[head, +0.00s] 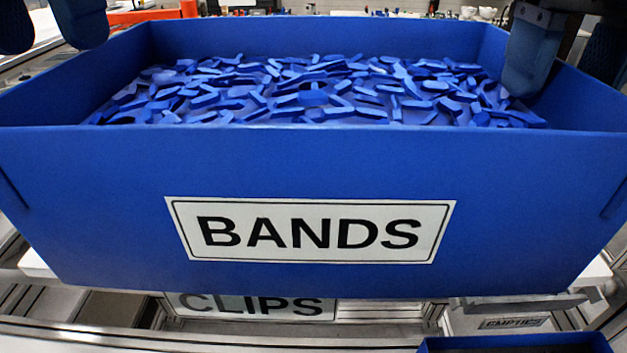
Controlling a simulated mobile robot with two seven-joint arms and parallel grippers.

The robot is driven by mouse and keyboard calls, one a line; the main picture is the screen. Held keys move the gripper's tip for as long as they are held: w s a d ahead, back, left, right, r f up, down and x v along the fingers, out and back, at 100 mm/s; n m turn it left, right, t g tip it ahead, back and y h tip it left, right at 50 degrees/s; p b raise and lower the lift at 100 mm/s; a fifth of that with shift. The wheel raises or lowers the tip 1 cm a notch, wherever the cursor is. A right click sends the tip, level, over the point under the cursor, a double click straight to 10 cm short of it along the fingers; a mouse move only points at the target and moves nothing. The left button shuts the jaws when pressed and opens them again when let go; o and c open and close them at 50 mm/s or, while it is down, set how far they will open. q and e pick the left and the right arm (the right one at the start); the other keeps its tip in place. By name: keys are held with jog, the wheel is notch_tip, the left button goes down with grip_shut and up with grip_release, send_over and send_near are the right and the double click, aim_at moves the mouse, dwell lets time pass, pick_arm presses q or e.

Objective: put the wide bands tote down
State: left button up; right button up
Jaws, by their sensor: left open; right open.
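The wide blue tote (90,200) labelled BANDS (310,230) fills most of the head view. It looks level and is full of loose blue bands (310,95). My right gripper (570,58) is open at the tote's right wall, one finger inside over the bands and the other on the outer side.
Below the tote, a CLIPS label (250,306) shows partly. An EMPTIES label (510,323) and the rim of another blue container (515,343) show at the lower right. Metal rails run along the bottom. An orange object (152,15) and benches are behind.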

pick_arm(q)
notch_tip(320, 180, up, 7)
jog(key=shift+f, duration=0.15)
pick_arm(e)
notch_tip(320, 180, up, 12)
dwell(0.6)
